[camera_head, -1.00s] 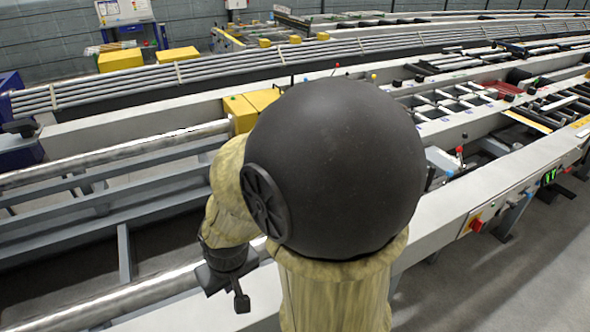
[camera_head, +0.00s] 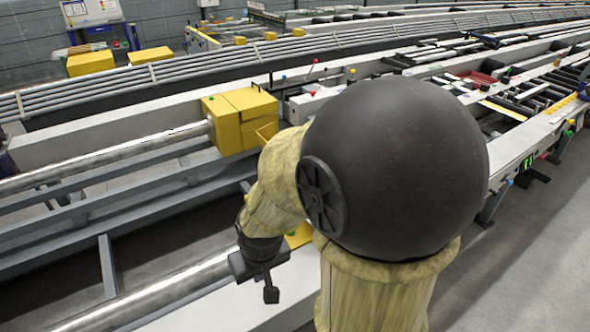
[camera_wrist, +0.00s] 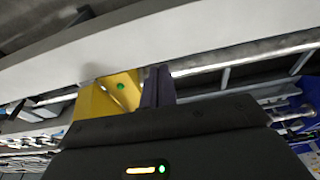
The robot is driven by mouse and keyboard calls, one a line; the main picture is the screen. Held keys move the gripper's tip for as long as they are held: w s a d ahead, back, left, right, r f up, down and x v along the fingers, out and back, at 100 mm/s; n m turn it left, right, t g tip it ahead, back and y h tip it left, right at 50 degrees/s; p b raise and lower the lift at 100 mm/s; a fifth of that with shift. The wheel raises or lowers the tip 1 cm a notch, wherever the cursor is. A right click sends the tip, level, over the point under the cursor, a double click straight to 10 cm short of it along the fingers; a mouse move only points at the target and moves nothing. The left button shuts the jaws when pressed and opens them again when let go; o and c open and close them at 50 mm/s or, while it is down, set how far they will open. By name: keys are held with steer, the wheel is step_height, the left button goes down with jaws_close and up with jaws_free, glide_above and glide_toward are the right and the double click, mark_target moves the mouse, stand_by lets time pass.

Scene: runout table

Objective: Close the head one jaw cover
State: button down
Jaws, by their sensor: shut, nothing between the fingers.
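A yellow box-like head (camera_head: 228,127) sits at the end of the far silver bar in the head view. In the wrist view, a yellow housing (camera_wrist: 95,106) with a green dot (camera_wrist: 121,86) lies left of my gripper (camera_wrist: 158,72). My gripper's dark fingers are together and empty, close beside the yellow housing; contact is unclear. My arm hides much of the near head in the head view.
Two silver bars, far (camera_head: 110,157) and near (camera_head: 150,291), run over grey rails toward the left. A long pale machine beam (camera_head: 100,134) runs behind. Rollers and trays fill the upper right. Open grey floor (camera_head: 540,250) lies at the lower right.

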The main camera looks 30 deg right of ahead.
steer(key=w+d+r+n+h+p, duration=0.2)
steer(key=w+n+h+p, duration=0.1)
steer(key=w+n, duration=0.3)
steer(key=w+d+r+n+g+h+p, duration=0.1)
steer(key=w+n+h, duration=0.4)
steer(key=w, duration=0.6)
steer(key=w+d+r+n+g+h+p, duration=0.1)
steer(key=w+d+r+n+h+p, duration=0.2)
steer(key=w+n, duration=0.4)
steer(key=shift+w+d+h+p, duration=0.4)
steer(key=shift+w+d+p, duration=0.4)
steer(key=shift+d, duration=0.2)
steer(key=shift+d+f, duration=0.1)
steer(key=shift+d+r+p+x, duration=0.35)
steer(key=shift+p+x, duration=0.55)
steer(key=shift+x, duration=1.2)
steer(key=shift+d+r+p+x, duration=0.15)
steer(key=shift+r+p+x, duration=0.55)
steer(key=shift+x, duration=1.4)
steer(key=shift+d+r+p+x, duration=0.2)
steer(key=shift+p+x, duration=0.95)
steer(key=shift+x, duration=1)
